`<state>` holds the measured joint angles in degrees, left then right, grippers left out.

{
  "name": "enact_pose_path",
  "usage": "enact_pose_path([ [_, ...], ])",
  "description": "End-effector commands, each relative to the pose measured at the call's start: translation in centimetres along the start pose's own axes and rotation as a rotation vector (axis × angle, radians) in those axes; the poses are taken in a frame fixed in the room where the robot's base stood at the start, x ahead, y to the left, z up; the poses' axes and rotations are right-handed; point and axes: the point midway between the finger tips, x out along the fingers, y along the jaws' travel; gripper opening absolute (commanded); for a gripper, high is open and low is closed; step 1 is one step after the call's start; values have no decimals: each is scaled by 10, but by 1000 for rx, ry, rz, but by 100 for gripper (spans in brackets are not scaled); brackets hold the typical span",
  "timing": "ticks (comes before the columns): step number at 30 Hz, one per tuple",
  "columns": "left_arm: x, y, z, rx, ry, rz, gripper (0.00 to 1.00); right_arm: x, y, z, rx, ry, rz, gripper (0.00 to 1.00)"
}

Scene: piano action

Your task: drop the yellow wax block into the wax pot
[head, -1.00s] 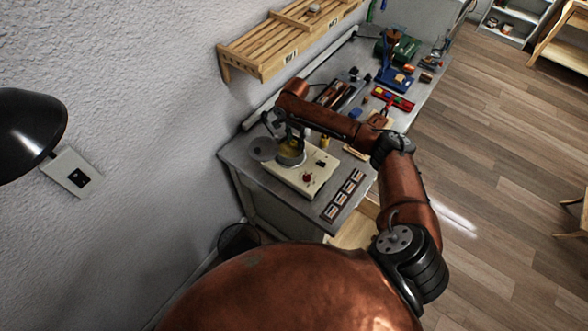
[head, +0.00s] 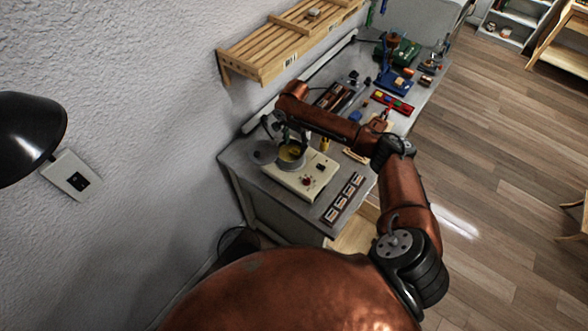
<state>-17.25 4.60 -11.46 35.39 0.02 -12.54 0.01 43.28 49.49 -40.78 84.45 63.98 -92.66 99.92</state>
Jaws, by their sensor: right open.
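A grey round lid (head: 261,156) is beside the pot on the left. My left gripper is not in view.
A small yellow thing (head: 324,145) stands right of the pot. A dark tray with pale squares (head: 345,199) lies near the bench's front edge. A slatted wooden shelf (head: 290,45) hangs on the wall above. Tools and trays crowd the far bench.

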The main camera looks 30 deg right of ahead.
Motion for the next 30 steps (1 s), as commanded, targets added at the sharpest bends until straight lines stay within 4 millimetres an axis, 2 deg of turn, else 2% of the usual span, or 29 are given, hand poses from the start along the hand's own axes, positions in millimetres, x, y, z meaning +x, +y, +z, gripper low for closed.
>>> enact_pose_path([
  [9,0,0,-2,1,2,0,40,-64,-1,-1,0,1,-5,48],
  [15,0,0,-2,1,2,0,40,-97,-1,0,-1,1,-3,48],
  [21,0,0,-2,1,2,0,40,-112,0,-1,1,1,-2,48],
  [30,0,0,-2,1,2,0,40,-113,0,0,1,1,-1,48],
])
